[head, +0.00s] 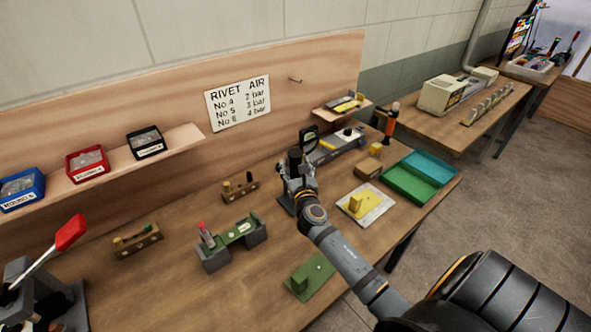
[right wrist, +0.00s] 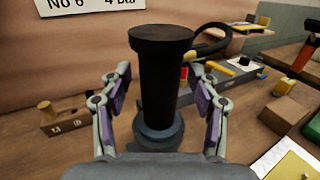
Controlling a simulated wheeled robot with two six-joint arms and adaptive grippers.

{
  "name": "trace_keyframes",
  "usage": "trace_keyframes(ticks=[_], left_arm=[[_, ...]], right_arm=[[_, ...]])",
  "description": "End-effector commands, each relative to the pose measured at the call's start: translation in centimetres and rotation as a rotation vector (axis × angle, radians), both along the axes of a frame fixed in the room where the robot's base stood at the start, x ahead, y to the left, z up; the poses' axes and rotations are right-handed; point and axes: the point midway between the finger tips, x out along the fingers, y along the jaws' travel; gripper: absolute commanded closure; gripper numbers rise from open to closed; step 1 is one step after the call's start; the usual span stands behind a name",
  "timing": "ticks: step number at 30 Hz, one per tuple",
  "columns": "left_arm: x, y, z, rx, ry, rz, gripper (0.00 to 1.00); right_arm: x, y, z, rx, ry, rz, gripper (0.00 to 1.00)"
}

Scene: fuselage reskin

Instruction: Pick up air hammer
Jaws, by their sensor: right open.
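A dark upright cylinder with a wide flat top, which looks like the air hammer (right wrist: 163,75), stands on a round blue-grey base (right wrist: 159,135) in the right wrist view. A black hose loop shows behind it. It also shows in the head view (head: 294,158), partly hidden by my gripper. My right gripper (right wrist: 160,95) is open, with one finger on each side of the cylinder. Small gaps show between the fingers and the cylinder. In the head view the right gripper (head: 298,176) is above the workbench (head: 160,285). My left gripper is not in view.
A wooden block with pegs (head: 240,188) and a grey-green fixture (head: 232,242) stand left of the gripper. A plate with a yellow block (head: 365,204), a green tray (head: 408,184) and an orange-and-black tool (head: 391,121) are to the right. A shelf with bins (head: 87,162) is at left.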

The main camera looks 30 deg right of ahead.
Motion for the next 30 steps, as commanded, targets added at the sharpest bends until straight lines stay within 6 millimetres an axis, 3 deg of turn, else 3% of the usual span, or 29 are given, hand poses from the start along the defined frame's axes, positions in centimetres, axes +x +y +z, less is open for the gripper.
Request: trace_keyframes(ticks=[2, 15, 25, 30], left_arm=[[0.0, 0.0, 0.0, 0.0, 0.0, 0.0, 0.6], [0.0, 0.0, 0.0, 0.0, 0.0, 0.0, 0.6], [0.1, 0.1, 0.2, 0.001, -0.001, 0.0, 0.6], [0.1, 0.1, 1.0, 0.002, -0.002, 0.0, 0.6]], right_arm=[[0.0, 0.0, 0.0, 0.0, 0.0, 0.0, 0.42], [0.0, 0.0, 0.0, 0.0, 0.001, 0.0, 1.0], [0.0, 0.0, 0.6, -0.001, -0.005, 0.001, 1.0], [0.0, 0.0, 2.5, -0.002, -0.008, 0.001, 1.0]])
